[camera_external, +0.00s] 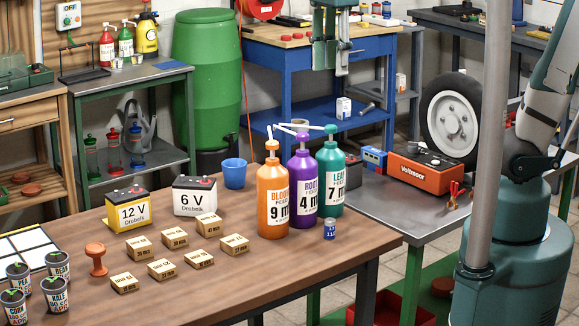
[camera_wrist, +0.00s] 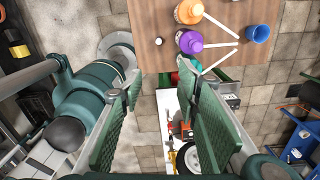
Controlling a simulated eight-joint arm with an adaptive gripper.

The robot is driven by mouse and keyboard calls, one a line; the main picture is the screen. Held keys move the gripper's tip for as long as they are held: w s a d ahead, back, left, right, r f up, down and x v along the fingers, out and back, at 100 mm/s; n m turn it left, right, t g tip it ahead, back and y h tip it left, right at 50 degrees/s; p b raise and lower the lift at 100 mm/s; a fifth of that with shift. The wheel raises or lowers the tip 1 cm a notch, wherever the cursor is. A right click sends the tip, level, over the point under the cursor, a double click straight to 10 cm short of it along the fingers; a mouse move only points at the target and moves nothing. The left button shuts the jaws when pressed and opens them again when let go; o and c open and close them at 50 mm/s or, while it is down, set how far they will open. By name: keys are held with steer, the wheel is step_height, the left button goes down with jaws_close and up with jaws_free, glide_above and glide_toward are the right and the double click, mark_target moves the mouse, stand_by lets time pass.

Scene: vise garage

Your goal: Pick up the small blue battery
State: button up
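The small blue battery (camera_external: 330,229), a short cylinder with white print, stands upright on the wooden table near its right edge, in front of the teal bottle. In the wrist view, a small pale round top (camera_wrist: 159,41) on the table appears to be it, left of the bottles. My gripper (camera_external: 331,62) hangs high at the top of the external view, well apart from the battery. In the wrist view its two green fingers (camera_wrist: 163,86) are spread wide with nothing between them.
Tall orange (camera_external: 272,200), purple (camera_external: 303,187) and teal (camera_external: 330,181) pump bottles stand close behind the battery. Several small boxes (camera_external: 168,237) lie left. A blue cup (camera_external: 235,174) stands behind. A metal table (camera_external: 385,210) holds a red charger (camera_external: 425,171). The table's front right is clear.

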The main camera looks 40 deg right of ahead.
glide_above(330, 219)
steer(key=f, duration=3.2)
steer(key=shift+w+d+f, duration=0.15)
steer(key=shift+w+d, duration=0.05)
steer(key=shift+f, duration=0.15)
steer(key=shift+f+b, duration=0.35)
steer(key=shift+f, duration=0.8)
steer(key=shift+f, duration=0.1)
steer(key=shift+s+a+f+b, duration=0.15)
steer(key=shift+f+b, duration=0.7)
steer(key=shift+f, duration=1.65)
steer(key=shift+c, duration=0.6)
steer(key=c, duration=0.9)
